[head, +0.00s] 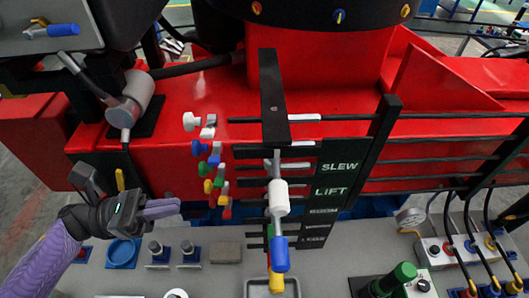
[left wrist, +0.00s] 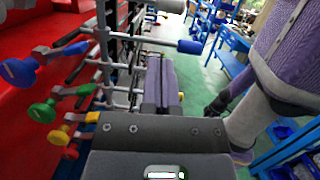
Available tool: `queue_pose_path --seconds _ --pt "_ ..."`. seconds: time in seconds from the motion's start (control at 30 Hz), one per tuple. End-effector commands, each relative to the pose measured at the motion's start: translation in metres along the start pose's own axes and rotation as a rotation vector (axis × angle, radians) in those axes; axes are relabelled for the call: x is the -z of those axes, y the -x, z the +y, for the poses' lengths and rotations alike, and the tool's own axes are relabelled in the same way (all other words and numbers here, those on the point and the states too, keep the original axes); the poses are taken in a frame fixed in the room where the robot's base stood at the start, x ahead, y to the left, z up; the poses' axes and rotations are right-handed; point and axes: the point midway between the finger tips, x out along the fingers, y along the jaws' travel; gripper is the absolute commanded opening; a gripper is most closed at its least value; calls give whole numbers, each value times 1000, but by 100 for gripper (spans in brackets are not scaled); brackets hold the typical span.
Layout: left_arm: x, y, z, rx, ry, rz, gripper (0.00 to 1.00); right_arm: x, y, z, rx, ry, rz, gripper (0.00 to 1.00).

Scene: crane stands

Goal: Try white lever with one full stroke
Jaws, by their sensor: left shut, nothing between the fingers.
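The white lever handle (head: 279,198) hangs on a rod below the black bracket in the head view, above the blue handle (head: 280,254) and the yellow handle (head: 276,283). My left gripper (head: 178,205) is shut and empty, left of these handles and apart from them. In the left wrist view its shut fingers (left wrist: 160,85) point forward beside the lever rods. A blue handle (left wrist: 190,46) shows beyond them, with a pale handle (left wrist: 172,5) at the top edge. A small dark shape on a purple limb, seemingly my right gripper (left wrist: 215,107), is too small to read.
A column of coloured knobs, white (head: 191,121), blue, green, yellow and red, stands between my gripper and the handles. A label panel (head: 338,165) reads SLEW and LIFT. A bench (head: 225,252) with fittings and a green knob (head: 404,271) lies below.

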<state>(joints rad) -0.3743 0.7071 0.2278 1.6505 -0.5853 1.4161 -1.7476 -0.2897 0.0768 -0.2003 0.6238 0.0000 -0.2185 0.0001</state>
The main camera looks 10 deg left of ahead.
Motion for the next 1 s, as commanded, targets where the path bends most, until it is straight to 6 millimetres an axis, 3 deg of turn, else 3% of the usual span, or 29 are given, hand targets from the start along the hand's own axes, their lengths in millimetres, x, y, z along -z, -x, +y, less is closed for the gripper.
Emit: queue_pose_path --seconds 0.47,1.0 --pt "-2 -2 -5 38 -27 6 0 -14 4 1 -2 3 -28 63" --pt "-5 -111 -9 38 -27 3 0 -1 54 1 -1 0 -11 63"
